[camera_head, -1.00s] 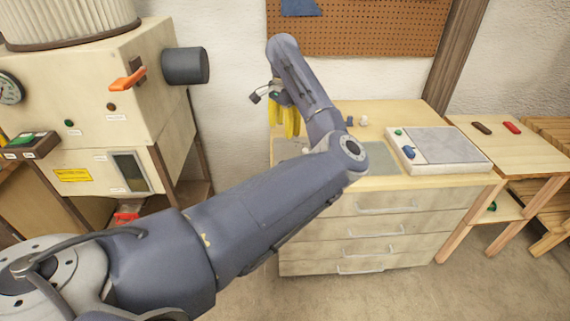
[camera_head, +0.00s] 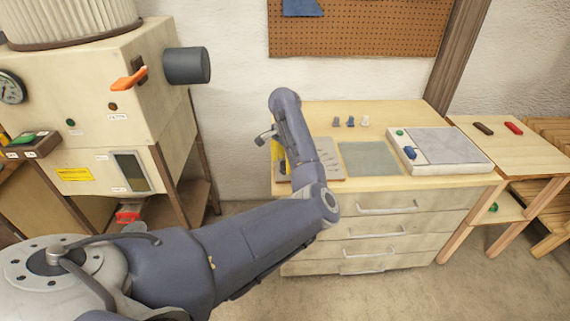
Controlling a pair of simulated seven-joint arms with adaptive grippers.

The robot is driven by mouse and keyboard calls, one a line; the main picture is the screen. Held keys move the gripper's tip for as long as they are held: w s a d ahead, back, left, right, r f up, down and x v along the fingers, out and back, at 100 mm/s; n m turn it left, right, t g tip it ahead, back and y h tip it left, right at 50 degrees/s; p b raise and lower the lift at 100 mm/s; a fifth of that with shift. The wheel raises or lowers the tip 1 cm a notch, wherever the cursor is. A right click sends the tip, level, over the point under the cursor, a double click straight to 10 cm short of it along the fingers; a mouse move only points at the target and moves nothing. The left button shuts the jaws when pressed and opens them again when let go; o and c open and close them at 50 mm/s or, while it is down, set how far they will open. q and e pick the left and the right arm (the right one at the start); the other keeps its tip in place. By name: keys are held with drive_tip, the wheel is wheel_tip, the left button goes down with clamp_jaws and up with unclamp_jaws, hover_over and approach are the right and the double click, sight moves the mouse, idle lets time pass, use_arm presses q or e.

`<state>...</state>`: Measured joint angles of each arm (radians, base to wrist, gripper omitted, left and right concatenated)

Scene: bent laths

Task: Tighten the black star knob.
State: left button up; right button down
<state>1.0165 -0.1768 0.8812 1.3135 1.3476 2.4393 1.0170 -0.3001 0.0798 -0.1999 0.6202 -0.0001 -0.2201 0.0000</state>
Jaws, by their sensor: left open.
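I cannot pick out a black star knob in the head view; it may be hidden or too small to tell. My left gripper (camera_head: 278,157) is mostly hidden behind my own forearm. My right gripper is not in view.
On the bench are several small pegs (camera_head: 350,122), a grey mat (camera_head: 370,158) and a panel with a blue part (camera_head: 445,150). A cream machine (camera_head: 95,95) with an orange lever (camera_head: 129,79) and a dark cylinder (camera_head: 186,66) stands left. A side table (camera_head: 500,150) stands right.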

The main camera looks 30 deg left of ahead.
use_arm(q)
drive_tip(key=shift+f, duration=0.25)
clamp_jaws()
idle(0.4)
